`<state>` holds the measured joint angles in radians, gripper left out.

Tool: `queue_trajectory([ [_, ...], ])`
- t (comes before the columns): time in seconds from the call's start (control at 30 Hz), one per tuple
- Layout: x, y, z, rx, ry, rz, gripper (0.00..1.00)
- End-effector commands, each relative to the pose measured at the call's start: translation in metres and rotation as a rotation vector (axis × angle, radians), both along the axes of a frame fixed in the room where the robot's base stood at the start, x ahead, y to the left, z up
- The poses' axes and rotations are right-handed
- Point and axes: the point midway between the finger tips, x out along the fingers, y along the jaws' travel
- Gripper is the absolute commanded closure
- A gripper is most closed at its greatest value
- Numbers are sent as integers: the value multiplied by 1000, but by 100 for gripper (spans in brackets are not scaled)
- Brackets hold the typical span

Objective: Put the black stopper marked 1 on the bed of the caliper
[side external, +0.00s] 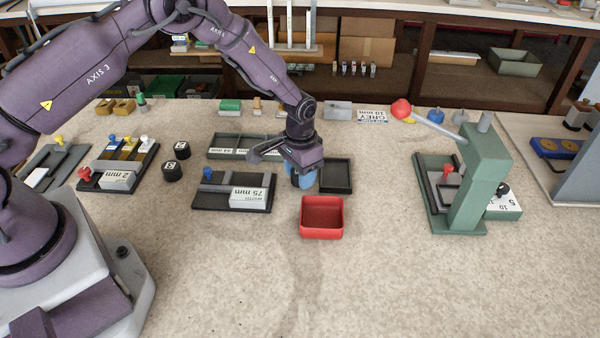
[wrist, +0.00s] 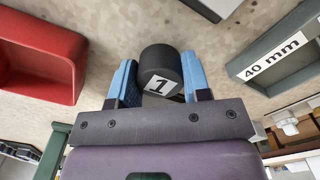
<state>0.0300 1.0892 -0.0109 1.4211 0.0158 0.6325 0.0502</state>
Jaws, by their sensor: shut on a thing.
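The black stopper marked 1 (wrist: 160,62) is between the blue fingers of my gripper (wrist: 160,82) in the wrist view, with its white "1" label facing the camera. My gripper (side external: 303,180) is shut on it and points down, behind the red open box in the side view. The stopper is hardly visible there, hidden by the fingers. I cannot tell for certain which fixture is the caliper. A dark plate (side external: 205,205) with a blue knob and a "75 mm" block (side external: 250,197) lies left of my gripper. A green lever stand (side external: 480,175) is at the right.
The red box (side external: 322,232) is just in front of my gripper. A black tray (side external: 336,190) is beside it, and a green-grey tray (wrist: 285,65) labelled 40 mm is behind. Two black stoppers (side external: 182,149) stand at left. The front and right-centre table is clear.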

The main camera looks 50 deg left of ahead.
Motion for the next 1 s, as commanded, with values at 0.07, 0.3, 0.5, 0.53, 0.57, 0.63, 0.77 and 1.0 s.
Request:
queue_trajectory([
  [0.07,0,0,-4,0,-2,0,79],
  [0.3,0,0,-4,0,-2,0,79],
  [0.5,0,0,-6,0,-2,0,36],
  [0.53,0,0,-6,0,-2,0,31],
  [0.57,0,0,-6,0,-2,0,31],
  [0.63,0,0,-6,0,-1,0,31],
  [0.77,0,0,-6,0,-1,0,31],
  [1.0,1,0,16,0,-4,0,31],
])
